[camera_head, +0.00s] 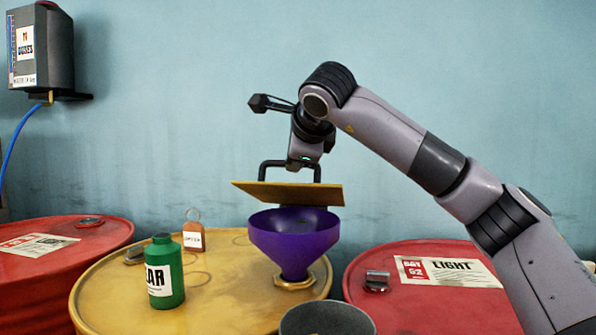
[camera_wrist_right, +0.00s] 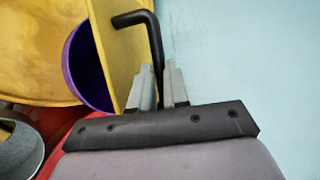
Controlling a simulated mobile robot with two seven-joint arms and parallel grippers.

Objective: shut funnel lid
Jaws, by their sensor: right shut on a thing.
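The purple funnel (camera_head: 293,245) stands upright in a brass-coloured fitting on the yellow drum (camera_head: 225,305). Its flat yellow lid (camera_head: 270,193) is above the mouth, slightly tilted, with a gap at the front showing the funnel's dark inside. I cannot tell whether the lid touches the rim at the back. My right gripper (camera_head: 304,165) is shut on the lid's black handle (camera_head: 264,171). The right wrist view shows the gripper's fingers (camera_wrist_right: 164,88) at the handle (camera_wrist_right: 153,38), beside the lid (camera_wrist_right: 122,45), with the funnel (camera_wrist_right: 85,72) behind it. My left gripper is out of view.
A green bottle (camera_head: 165,271) and a tagged item (camera_head: 194,238) are on the yellow drum left of the funnel. Red drums (camera_head: 425,310) stand on both sides. A grey container (camera_head: 327,318) is in front. A wall dispenser (camera_head: 45,50) hangs at upper left.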

